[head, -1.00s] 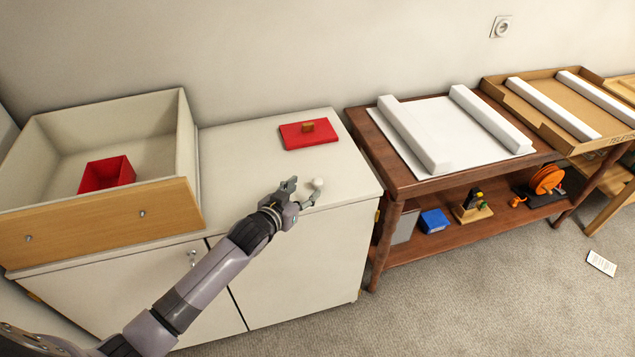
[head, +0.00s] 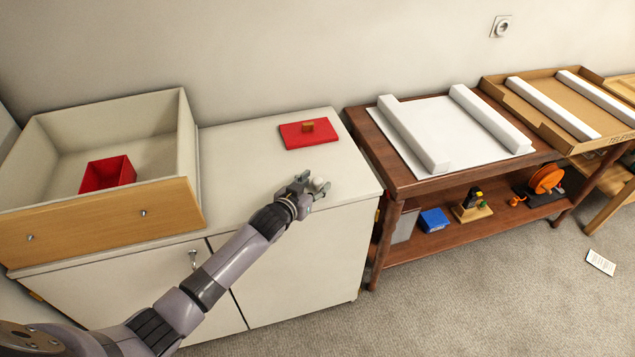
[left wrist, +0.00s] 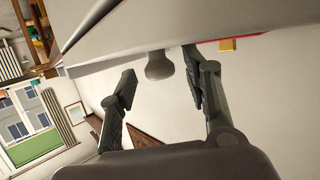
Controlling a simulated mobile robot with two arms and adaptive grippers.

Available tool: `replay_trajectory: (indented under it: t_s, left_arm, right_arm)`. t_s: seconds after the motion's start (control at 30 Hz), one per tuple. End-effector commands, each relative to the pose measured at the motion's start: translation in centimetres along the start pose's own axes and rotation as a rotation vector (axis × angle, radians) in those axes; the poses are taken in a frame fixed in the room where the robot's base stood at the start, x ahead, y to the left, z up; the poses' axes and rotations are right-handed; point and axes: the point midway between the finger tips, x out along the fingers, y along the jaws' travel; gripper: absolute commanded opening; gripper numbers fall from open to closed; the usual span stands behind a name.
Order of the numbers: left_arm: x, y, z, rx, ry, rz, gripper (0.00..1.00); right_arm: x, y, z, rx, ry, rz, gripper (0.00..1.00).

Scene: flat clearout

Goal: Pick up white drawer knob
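The white drawer knob (head: 318,183) is on the white cabinet top near its front right edge. In the left wrist view, the knob (left wrist: 158,66) shows pale grey, with its stem against the cabinet surface. My left gripper (head: 313,185) is at the knob, with its fingers on either side of it. In the left wrist view, the gripper (left wrist: 160,68) is open, and a gap shows between each finger and the knob. In the head view the fingers partly hide the knob. My right gripper is in neither view.
A red lid with a wooden handle (head: 310,142) lies behind the gripper on the cabinet top (head: 235,170). A drawer (head: 110,215) holding a red box (head: 100,178) stands to the left. A brown table (head: 400,180) stands to the right.

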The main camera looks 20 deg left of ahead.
Motion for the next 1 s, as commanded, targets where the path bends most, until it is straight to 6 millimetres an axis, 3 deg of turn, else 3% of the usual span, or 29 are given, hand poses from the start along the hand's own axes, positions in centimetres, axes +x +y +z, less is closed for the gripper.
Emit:
replay_trajectory:
  t_s: [0.53, 0.83, 1.0]
  left_arm:
    - [0.0, 0.0, 0.0, 0.0, 0.0, 0.0, 0.06]
    - [-0.1, -0.1, -0.3, 0.0, 0.001, 0.0, 0.06]
    - [-0.6, -0.1, -2.0, 0.002, 0.004, -0.001, 0.06]
  right_arm:
    - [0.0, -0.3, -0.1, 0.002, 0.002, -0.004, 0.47]
    - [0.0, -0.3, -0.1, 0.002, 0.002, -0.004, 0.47]
    - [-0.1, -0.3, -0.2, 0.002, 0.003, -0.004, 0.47]
